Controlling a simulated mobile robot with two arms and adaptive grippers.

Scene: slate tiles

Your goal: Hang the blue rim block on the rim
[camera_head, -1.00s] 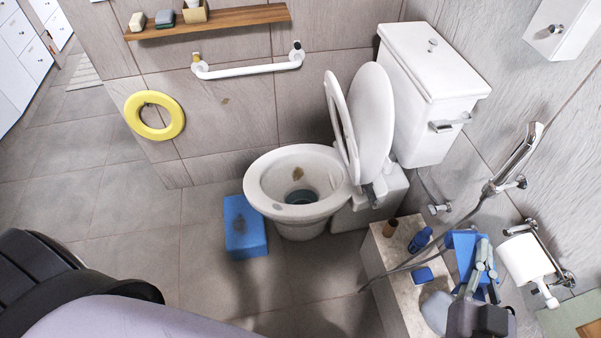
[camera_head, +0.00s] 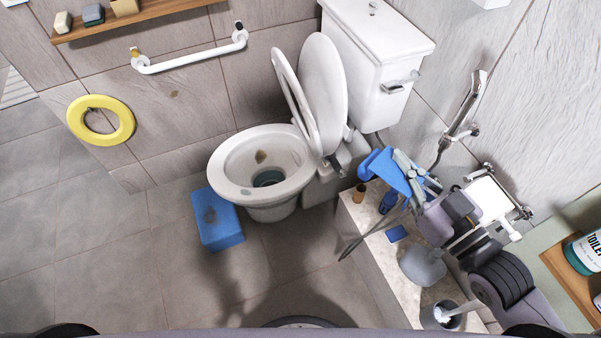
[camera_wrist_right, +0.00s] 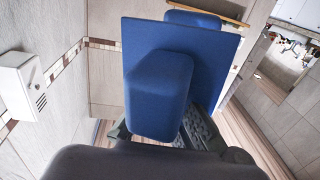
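My right gripper (camera_head: 413,174) is shut on the blue rim block (camera_head: 389,171), holding it in the air above the ledge, right of the toilet. The block is a flat blue plate with a thicker piece on its face and a smaller blue part at its far end. It fills the middle of the right wrist view (camera_wrist_right: 160,95), with the fingers (camera_wrist_right: 160,132) at its lower part. The toilet rim (camera_head: 222,188) is bare, left of the block and clearly apart from it. The seat and lid (camera_head: 322,85) stand raised. My left gripper is not in view.
A stone ledge (camera_head: 372,250) below my right arm bears a brown roll (camera_head: 359,194), a blue bottle (camera_head: 388,203) and a small blue item (camera_head: 397,233). A blue step (camera_head: 218,222) stands left of the bowl. The paper holder (camera_head: 490,200) is close to my right arm.

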